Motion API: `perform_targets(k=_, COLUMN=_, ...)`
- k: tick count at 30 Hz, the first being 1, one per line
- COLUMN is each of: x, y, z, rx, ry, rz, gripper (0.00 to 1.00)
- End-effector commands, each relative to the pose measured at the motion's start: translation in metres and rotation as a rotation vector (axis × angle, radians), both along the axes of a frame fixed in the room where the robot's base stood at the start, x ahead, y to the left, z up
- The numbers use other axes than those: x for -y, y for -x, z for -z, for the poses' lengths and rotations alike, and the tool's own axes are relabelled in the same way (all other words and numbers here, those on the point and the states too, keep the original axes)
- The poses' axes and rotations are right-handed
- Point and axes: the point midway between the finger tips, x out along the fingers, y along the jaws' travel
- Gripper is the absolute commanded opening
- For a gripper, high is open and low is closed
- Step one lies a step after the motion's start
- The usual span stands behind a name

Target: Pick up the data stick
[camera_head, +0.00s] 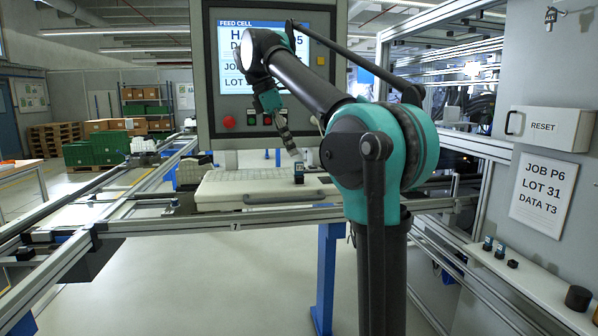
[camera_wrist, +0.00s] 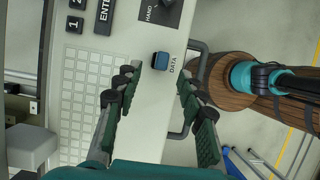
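A small dark block with a blue top, which looks like the data stick (camera_wrist: 160,61), stands on the pale console panel beside the printed word DATA. In the head view it shows as a small dark piece (camera_head: 299,174) on the console. My gripper (camera_wrist: 159,80) is open and empty, with one finger on each side of the line toward the stick. The stick lies just beyond the fingertips in the wrist view, with no contact visible. In the head view my gripper (camera_head: 294,154) hangs tilted above the stick.
The pale console (camera_head: 240,187) carries a keyboard (camera_wrist: 85,100) and a front handle bar (camera_head: 285,197). A screen (camera_head: 262,60) stands behind. At right, a shelf (camera_head: 540,290) holds several small dark pieces, below a RESET box (camera_head: 546,127) and a job card (camera_head: 543,190).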

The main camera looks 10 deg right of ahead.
Motion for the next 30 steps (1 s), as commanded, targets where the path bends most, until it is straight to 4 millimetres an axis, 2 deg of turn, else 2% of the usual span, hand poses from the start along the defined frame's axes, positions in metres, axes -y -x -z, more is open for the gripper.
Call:
perform_targets(k=8, x=0.008, y=0.001, z=0.017, rx=0.0, ry=0.0, rz=-0.001, gripper=0.4)
perform_targets(k=18, x=0.027, y=0.003, z=0.056, rx=0.0, ry=0.0, rz=-0.001, gripper=0.4)
perform_targets(k=26, x=0.028, y=0.003, z=0.059, rx=0.0, ry=0.0, rz=-0.001, gripper=0.4)
perform_targets(k=27, x=0.028, y=0.003, z=0.059, rx=0.0, ry=0.0, rz=-0.001, gripper=0.38)
perform_targets(k=30, x=0.028, y=0.003, z=0.059, rx=0.0, ry=0.0, rz=-0.001, gripper=0.26)
